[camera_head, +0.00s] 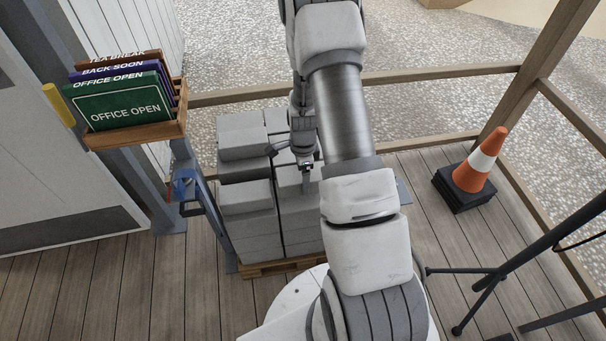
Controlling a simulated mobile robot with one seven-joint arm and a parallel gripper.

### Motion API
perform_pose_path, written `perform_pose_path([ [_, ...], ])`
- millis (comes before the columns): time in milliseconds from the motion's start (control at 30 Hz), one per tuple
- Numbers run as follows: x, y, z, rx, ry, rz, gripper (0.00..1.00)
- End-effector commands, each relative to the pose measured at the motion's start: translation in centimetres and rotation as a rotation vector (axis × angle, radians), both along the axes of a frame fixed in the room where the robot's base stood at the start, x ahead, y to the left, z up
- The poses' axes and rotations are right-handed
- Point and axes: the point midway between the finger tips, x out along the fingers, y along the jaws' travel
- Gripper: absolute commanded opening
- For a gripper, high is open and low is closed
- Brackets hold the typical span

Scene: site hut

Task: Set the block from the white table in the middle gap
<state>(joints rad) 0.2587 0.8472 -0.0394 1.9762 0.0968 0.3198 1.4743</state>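Grey blocks (248,222) are stacked in columns on a wooden pallet (262,269). In the left column a lower, darker gap (245,168) lies between a raised back block (242,137) and the front blocks. My gripper (307,185) points down over or near the right column of the stack, partly behind my arm. Its fingers are small and dark here, and I cannot tell whether they are open or hold anything. My arm hides the right side of the stack. I cannot make out the white table or a separate block on it.
A wooden sign rack (135,133) with several signs stands left of the stack on a grey post. A traffic cone (478,160) stands at the right. Dark tripod-like legs (490,290) are at lower right. Wooden rails (440,72) edge the deck; bare planks (130,290) lie at lower left.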

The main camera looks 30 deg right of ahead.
Motion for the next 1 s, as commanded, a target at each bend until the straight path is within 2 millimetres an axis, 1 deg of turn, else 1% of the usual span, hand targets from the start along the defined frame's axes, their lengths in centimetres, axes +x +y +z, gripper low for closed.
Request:
perform_pose_path([
  [100,0.1,0.0,-1.0,-0.001,-0.003,0.0,0.0],
  [500,0.1,-0.1,-3.5,-0.002,-0.003,0.0,0.0],
  [700,0.1,-0.1,-4.0,-0.002,-0.003,0.0,0.0],
  [967,0.1,-0.1,-4.0,-0.002,-0.003,0.0,0.0],
  [1000,0.1,-0.1,-4.0,-0.002,-0.003,0.0,0.89],
])
